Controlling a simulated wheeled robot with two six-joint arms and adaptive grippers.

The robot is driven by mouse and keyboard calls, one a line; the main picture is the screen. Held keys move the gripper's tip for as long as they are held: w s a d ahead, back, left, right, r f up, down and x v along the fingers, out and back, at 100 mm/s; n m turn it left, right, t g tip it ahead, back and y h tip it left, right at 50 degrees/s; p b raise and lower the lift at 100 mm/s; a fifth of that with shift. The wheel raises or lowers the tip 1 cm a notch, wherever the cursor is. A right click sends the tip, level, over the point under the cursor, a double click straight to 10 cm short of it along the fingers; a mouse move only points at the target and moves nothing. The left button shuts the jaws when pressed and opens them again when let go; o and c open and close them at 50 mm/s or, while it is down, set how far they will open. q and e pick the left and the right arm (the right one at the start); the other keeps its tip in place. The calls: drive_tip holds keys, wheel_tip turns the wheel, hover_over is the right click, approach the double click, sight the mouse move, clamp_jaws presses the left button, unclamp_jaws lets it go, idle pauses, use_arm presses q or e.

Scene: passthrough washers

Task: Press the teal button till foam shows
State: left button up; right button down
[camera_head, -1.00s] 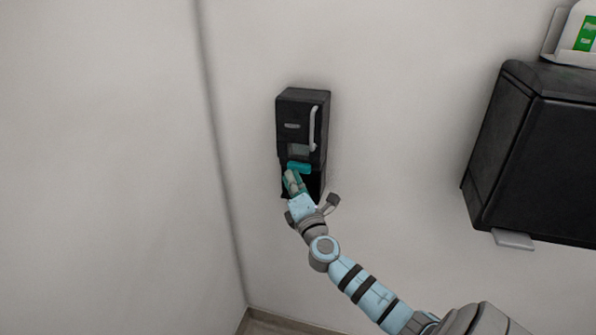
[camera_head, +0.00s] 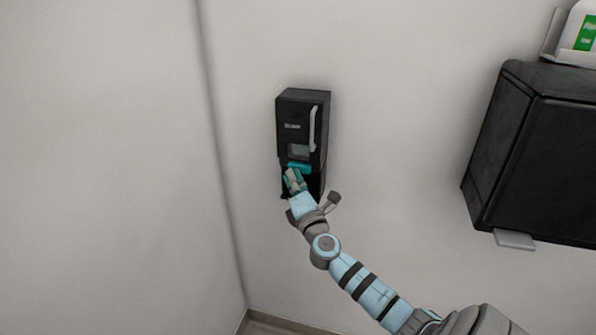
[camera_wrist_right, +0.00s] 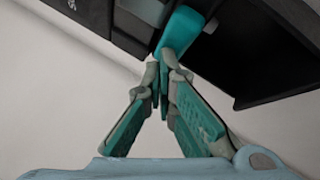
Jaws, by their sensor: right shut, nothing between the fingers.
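The black soap dispenser (camera_head: 303,122) hangs on the wall near the middle of the head view. Its teal button (camera_head: 299,166) is at the front, below a small grey window. The button also shows at the top of the right wrist view (camera_wrist_right: 183,30). My right gripper (camera_head: 291,174) is shut and empty, with its fingertips at the button's lower edge. In the right wrist view its fingertips (camera_wrist_right: 166,62) overlap the button's near end; I cannot tell whether they press it. No foam shows. My left gripper is not in view.
A large black wall unit (camera_head: 545,150) with a grey tab below it hangs at the right. A white and green container (camera_head: 582,35) is above it, at the top right corner. A wall corner runs down left of the dispenser. The wall between the two units is clear.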

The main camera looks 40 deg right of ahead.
drive_tip(key=shift+w+d, duration=0.25)
drive_tip(key=shift+d, duration=0.15)
idle(0.3)
drive_tip(key=shift+s+a, duration=0.65)
drive_tip(key=shift+a, duration=0.35)
drive_tip(key=shift+s+a+p, duration=0.3)
drive_tip(key=shift+s+a, duration=0.1)
drive_tip(key=shift+a, duration=0.3)
drive_tip(key=shift+s+a+p, duration=0.3)
drive_tip(key=shift+s+a, duration=0.15)
drive_tip(key=shift+a, duration=0.3)
drive_tip(key=shift+s+a+p, duration=0.3)
drive_tip(key=shift+s+a, duration=0.1)
drive_tip(key=shift+a, duration=0.3)
